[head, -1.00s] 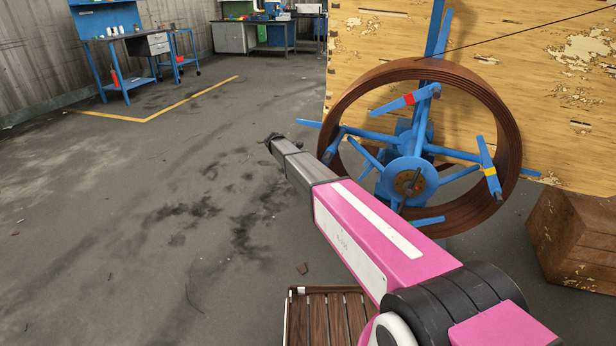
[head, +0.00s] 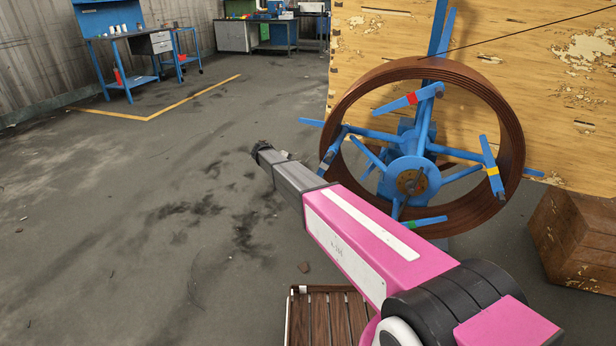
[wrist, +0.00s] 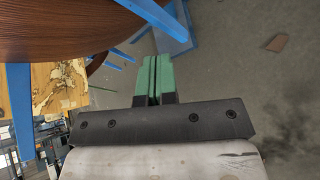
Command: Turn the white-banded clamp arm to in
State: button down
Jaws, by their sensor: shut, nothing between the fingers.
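A brown coil (head: 350,90) hangs on a blue spoked reel with several blue clamp arms. The red-banded arm (head: 411,98) is at the top and the yellow-banded arm (head: 492,168) at the right. A left clamp arm (head: 333,147) and a bottom one (head: 425,221) also show. A blue bar (wrist: 20,110) shows at left there.
A wooden wall panel (head: 480,60) stands behind the reel. A wooden crate (head: 578,240) is at right, and a slatted wooden thing (head: 330,318) is at the bottom. Workbenches (head: 130,45) stand far back. The floor at left is clear.

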aim_at(324, 170)
jog(key=s+a+m+t+h, duration=0.2)
jog(key=s+a+m+t, duration=0.2)
jog(key=a+m+t, duration=0.15)
jog(key=w+d+f+t, duration=0.1)
jog(key=w+d+f, duration=0.2)
jog(key=d, duration=0.9)
jog(key=shift+w+f+m, duration=0.15)
jog(key=shift+m, duration=0.3)
jog(key=shift+n+t+h, duration=0.25)
jog(key=shift+n+h, duration=0.25)
jog(key=d+f, duration=0.1)
jog(key=d, duration=0.1)
jog(key=s+d+f, duration=0.1)
jog(key=d, duration=0.1)
jog(key=shift+s+f, duration=0.15)
jog(key=shift+s, duration=0.05)
